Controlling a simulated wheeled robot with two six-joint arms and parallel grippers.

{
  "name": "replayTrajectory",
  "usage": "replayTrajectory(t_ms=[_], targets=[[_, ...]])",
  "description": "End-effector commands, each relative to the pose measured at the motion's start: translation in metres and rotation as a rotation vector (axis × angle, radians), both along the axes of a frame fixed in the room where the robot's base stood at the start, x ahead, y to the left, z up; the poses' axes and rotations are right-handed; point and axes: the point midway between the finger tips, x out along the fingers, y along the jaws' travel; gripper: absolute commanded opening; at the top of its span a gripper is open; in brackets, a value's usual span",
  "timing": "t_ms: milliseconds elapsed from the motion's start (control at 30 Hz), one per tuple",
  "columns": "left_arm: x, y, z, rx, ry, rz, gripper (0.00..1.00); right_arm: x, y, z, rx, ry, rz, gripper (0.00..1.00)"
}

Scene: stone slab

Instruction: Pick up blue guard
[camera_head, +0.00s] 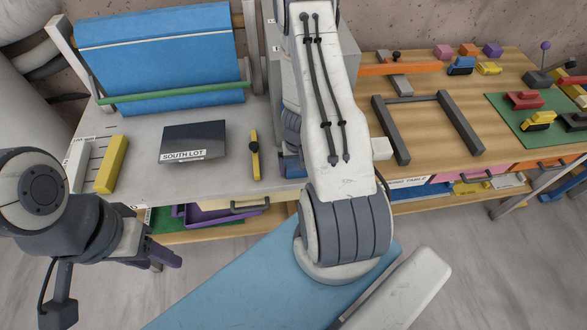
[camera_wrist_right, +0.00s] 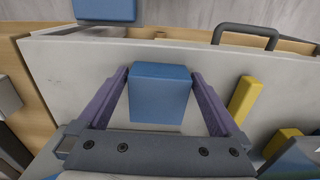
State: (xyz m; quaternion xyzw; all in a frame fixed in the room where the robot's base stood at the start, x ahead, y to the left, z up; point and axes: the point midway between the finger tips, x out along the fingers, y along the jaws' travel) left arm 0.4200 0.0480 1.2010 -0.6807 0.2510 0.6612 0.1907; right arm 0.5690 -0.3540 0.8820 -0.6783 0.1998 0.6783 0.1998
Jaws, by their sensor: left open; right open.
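The blue guard (camera_wrist_right: 158,95) is a block-like piece on the grey slab in the right wrist view. My right gripper (camera_wrist_right: 160,75) is open, with one purple finger on each side of it; small gaps show and neither finger clearly touches it. In the head view only a bit of the blue guard (camera_head: 291,166) shows beside my right arm, which hides the right gripper. My left gripper (camera_head: 165,254) is at the lower left in the head view, purple-fingered and empty, beside the bench's front edge.
A yellow piece (camera_head: 255,155) lies left of the guard; a dark SOUTH LOT box (camera_head: 193,142) and a yellow block (camera_head: 112,164) are further left. A drawer handle (camera_wrist_right: 245,36) sticks out at the bench front. A wooden table (camera_head: 435,122) with a dark frame adjoins at right.

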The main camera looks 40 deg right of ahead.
Motion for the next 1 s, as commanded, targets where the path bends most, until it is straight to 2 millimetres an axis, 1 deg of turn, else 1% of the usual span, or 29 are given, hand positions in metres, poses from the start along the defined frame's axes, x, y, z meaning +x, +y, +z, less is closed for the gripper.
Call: replayTrajectory(t_ms=[67,100,167,200,233,267,467,633,767,1000], targets=[[0.0,0.0,0.001,0.0,0.0,0.0,0.5,0.0,0.0,0.001,0.0,0.0,0.0,1.0],[0.0,0.0,0.001,0.0,0.0,0.0,0.5,0.0,0.0,0.001,0.0,0.0,0.0,0.85],[0.0,0.0,0.001,0.0,0.0,0.0,0.5,0.0,0.0,0.001,0.0,0.0,0.0,0.62],[0.0,0.0,0.001,0.0,0.0,0.0,0.5,0.0,0.0,0.001,0.0,0.0,0.0,0.46],[0.0,0.0,0.001,0.0,0.0,0.0,0.5,0.0,0.0,0.001,0.0,0.0,0.0,0.35],[0.0,0.0,0.001,0.0,0.0,0.0,0.5,0.0,0.0,0.001,0.0,0.0,0.0,0.33],[0.0,0.0,0.001,0.0,0.0,0.0,0.5,0.0,0.0,0.001,0.0,0.0,0.0,0.33],[0.0,0.0,0.007,0.0,0.0,-0.001,0.5,0.0,0.0,0.007,0.0,0.0,0.0,0.33],[0.0,0.0,0.018,0.0,0.0,-0.003,0.5,0.0,0.0,0.017,0.0,0.0,-0.001,0.33],[0.0,0.0,0.046,0.0,-0.001,-0.007,0.5,0.0,0.0,0.045,0.0,0.0,-0.001,0.33]])
